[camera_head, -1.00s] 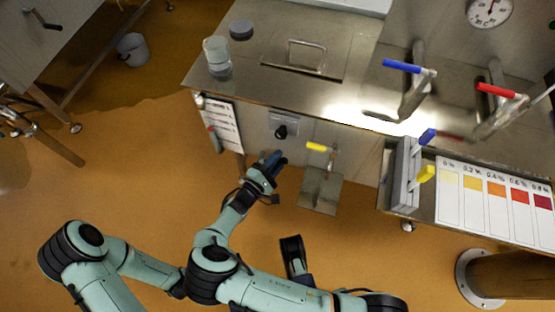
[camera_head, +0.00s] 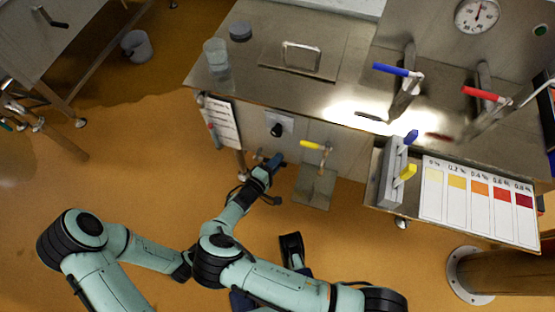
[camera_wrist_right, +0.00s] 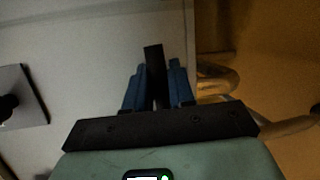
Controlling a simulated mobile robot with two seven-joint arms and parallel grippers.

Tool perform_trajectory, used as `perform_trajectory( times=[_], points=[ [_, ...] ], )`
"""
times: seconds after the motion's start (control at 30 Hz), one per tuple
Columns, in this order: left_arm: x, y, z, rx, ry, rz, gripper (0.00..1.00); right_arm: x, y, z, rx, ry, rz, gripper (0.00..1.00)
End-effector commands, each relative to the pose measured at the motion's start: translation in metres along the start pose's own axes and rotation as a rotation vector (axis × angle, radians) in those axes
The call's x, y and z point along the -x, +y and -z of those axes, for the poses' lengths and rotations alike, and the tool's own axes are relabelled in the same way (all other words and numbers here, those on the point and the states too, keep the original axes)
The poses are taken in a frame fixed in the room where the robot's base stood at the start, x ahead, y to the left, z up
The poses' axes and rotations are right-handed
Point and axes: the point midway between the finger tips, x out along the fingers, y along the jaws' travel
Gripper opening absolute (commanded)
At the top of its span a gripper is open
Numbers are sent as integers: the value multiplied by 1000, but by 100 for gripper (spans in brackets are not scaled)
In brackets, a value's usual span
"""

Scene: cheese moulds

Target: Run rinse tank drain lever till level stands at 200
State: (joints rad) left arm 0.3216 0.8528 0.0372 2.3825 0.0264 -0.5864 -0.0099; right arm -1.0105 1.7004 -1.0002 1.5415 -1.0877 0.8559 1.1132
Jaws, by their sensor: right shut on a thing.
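My right gripper (camera_head: 271,162) is low at the front of the steel bench, below a small plate with a black knob (camera_head: 277,129). In the right wrist view, its blue fingers (camera_wrist_right: 155,88) are closed on a narrow dark bar, which I take for the drain lever (camera_wrist_right: 154,62). Its far end sticks out past the fingertips; the rest is hidden. The black knob on its plate also shows at the left of the wrist view (camera_wrist_right: 8,103). A round white dial (camera_head: 478,15) is at the top right; its reading is too small to tell.
A yellow-handled tap (camera_head: 313,145) stands right of my gripper, above a grey plate (camera_head: 314,188). A lined sheet (camera_head: 222,121) hangs to the left. Blue (camera_head: 391,70) and red (camera_head: 480,93) handles are on the bench. The floor in front is clear.

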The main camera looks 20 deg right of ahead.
Motion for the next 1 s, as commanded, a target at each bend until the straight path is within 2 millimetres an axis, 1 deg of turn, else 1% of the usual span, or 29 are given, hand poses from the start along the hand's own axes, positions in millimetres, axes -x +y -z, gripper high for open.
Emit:
perform_trajectory(
  times=[0.23, 0.67, 0.7, 1.0],
  points=[
    [6, 2, -8, -2, -23, -1, 43, -2, -5, 0, -62, 10, 20, 0],
    [6, 2, -9, -2, -27, -1, 43, -2, -7, 0, -74, 13, 25, 0],
    [6, 2, -9, -2, -27, -1, 43, -2, -7, 0, -74, 13, 25, 29],
    [6, 2, -9, -2, -27, -1, 43, -1, -6, 1, -72, 14, 23, 29]
  ],
)
